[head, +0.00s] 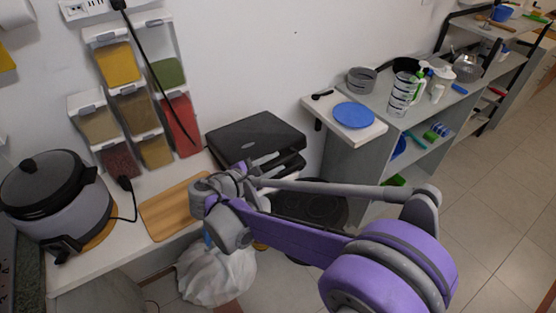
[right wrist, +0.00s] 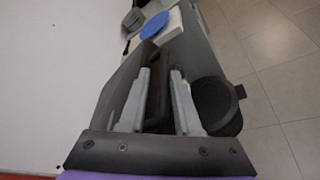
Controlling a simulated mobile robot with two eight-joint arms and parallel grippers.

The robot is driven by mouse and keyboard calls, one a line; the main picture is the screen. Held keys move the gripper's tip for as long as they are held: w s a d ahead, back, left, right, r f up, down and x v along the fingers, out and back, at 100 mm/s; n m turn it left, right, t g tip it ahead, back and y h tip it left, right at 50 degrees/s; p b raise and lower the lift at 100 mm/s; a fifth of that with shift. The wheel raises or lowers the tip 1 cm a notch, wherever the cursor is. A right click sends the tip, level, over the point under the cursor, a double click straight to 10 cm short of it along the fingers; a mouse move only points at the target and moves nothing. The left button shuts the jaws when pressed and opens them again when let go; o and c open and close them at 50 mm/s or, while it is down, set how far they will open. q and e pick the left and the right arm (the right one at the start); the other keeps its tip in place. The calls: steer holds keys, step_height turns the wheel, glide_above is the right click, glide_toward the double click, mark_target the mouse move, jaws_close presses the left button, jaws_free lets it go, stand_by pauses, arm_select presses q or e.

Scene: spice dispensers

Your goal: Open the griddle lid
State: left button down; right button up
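The black griddle (head: 252,133) stands at the right end of the white counter, against the wall. Its lid lies flat on top and looks shut, though the front edge is partly hidden by my right gripper. My right gripper (head: 270,168) is at the griddle's front side. In the right wrist view, the two grey fingers (right wrist: 162,72) are apart, with a dark bar-like part of the griddle (right wrist: 157,92) between them. I cannot tell whether the fingers touch it. My left gripper is not in view.
A wooden board (head: 172,208) and a grey cooker (head: 55,200) stand left of the griddle. Spice dispensers (head: 118,64) hang on the wall with a black cord. A white shelf with a blue plate (head: 353,115) is to the right. A white bag (head: 218,275) is below.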

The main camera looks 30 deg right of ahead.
steer(key=p+v, duration=0.1)
steer(key=v, duration=0.8)
stand_by(0.5)
steer(key=shift+f, duration=0.15)
stand_by(0.5)
steer(key=s+d+f+m+g+y+p, duration=0.1)
steer(key=s+d+f+m+y, duration=0.15)
steer(key=s, duration=0.25)
steer(key=s+d+f+m+g+y, duration=0.1)
steer(key=s+d+f+m+y, duration=0.1)
steer(key=s+d+f+y, duration=0.15)
steer(key=s+a+f+m+t+y+p, duration=0.1)
steer(key=s+a+f+m+y, duration=0.1)
steer(key=s+a+m+y, duration=0.2)
steer(key=s+m+y, duration=0.3)
steer(key=s, duration=0.2)
steer(key=shift+s+a+f+m+t+p, duration=0.25)
steer(key=shift+a+f+m+t+p, duration=0.05)
steer(key=shift+f+m+t, duration=0.1)
steer(key=shift+s+a+m, duration=0.15)
steer(key=shift+a+m, duration=0.1)
steer(key=shift+c, duration=0.5)
steer(key=shift+a+y, duration=0.15)
steer(key=shift+y, duration=0.15)
jaws_close()
steer(key=shift+f, duration=0.1)
